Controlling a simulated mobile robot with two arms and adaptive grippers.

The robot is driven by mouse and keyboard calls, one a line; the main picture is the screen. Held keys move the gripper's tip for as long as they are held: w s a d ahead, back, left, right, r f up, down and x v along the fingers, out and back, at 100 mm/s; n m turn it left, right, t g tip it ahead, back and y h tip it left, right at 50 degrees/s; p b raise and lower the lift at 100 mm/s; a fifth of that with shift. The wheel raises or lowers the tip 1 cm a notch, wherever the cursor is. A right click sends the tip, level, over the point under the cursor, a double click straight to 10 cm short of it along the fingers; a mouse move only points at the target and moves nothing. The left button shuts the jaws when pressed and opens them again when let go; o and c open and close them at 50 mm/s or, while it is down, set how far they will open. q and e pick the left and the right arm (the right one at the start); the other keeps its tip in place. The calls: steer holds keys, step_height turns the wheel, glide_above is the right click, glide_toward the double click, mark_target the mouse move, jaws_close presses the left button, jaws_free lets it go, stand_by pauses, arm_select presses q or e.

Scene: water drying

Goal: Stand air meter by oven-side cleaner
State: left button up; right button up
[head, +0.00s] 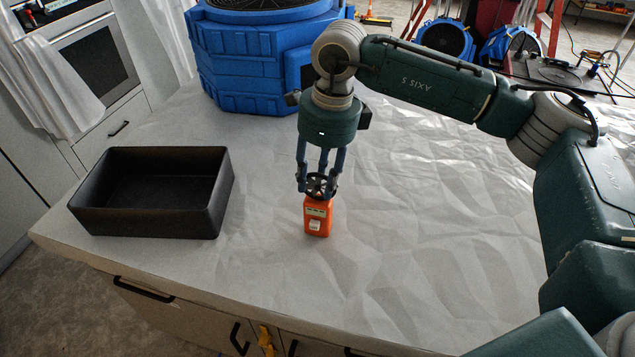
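The orange air meter (318,222) has a black round vane at its top and a pale label on its front. It is upright on the white-covered table, to the right of a black tray. My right gripper (317,190) points down over it, with its fingers on both sides of the vane. I cannot tell whether they press on it or stand slightly apart. A large blue machine (250,65), likely the oven-side cleaner, stands at the back of the table, nearest the oven (88,55). My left gripper is not in view.
The empty black open tray (205,212) sits at the table's left. The wrinkled white table cover (420,270) is clear right of the meter and between meter and blue machine. Two smaller blue machines (446,38) (508,42) stand further back.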

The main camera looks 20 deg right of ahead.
steer(key=r, duration=0.3)
steer(key=r+b, duration=0.1)
steer(key=r, duration=0.3)
steer(key=d+r+b, duration=0.1)
steer(key=r, duration=0.2)
steer(key=shift+s+r, duration=0.4)
